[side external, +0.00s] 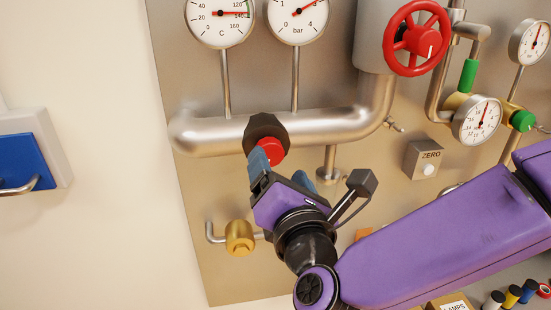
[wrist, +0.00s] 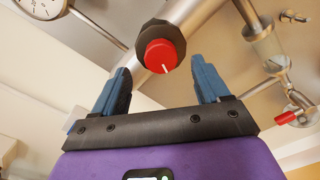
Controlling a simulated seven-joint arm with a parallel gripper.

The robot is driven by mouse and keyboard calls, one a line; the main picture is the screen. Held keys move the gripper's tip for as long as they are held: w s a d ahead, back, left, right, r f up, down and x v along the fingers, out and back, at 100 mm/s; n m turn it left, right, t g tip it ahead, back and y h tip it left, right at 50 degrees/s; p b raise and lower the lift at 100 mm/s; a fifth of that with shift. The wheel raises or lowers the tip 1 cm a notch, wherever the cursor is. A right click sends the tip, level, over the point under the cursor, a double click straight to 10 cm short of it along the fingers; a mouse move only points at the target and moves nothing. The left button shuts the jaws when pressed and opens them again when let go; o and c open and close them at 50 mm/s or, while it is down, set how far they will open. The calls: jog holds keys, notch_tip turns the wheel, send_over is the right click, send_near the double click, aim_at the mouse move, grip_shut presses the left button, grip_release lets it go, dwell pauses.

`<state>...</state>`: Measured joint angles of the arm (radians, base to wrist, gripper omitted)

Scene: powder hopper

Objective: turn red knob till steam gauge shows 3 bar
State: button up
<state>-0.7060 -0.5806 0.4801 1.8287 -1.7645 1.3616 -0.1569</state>
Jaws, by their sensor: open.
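The small round red knob (side external: 270,150) sits on a dark collar on the horizontal steel pipe. In the wrist view the red knob (wrist: 160,55) shows a white line near its lower edge. My gripper (side external: 281,172) is open, with blue fingers just short of the knob. In the wrist view the gripper (wrist: 162,80) has its fingers spread to either side below the knob, apparently not touching it. The bar gauge (side external: 298,16) above the pipe is cut off at the top. Its red needle points up and right, above the 4.
A temperature gauge (side external: 220,16) stands left of the bar gauge. A large red handwheel (side external: 405,42), a green-handled valve (side external: 468,76) and a ZERO button box (side external: 423,160) are to the right. A brass fitting (side external: 239,238) is low on the left.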

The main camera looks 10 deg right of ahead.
jog(key=s, duration=1.2)
jog(key=shift+s, duration=0.3)
jog(key=w+d+f+m+g+h, duration=0.25)
jog(key=d+f+g, duration=0.2)
jog(key=d, duration=0.75)
jog(key=w+d+f+m+g+h, duration=0.2)
jog(key=d+f+m+g, duration=0.25)
jog(key=d, duration=0.75)
jog(key=s+d+f+m+g+y, duration=0.2)
jog(key=s+d+m+g, duration=0.2)
jog(key=s+d, duration=0.3)
jog(key=s+d+f+m+g+y, duration=0.2)
jog(key=s+d+m+g+y, duration=0.1)
jog(key=s+d, duration=0.5)
jog(key=shift+s+d+f+m+g, duration=0.2)
jog(key=shift+s+m+g, duration=0.35)
jog(key=shift+m+g, duration=0.35)
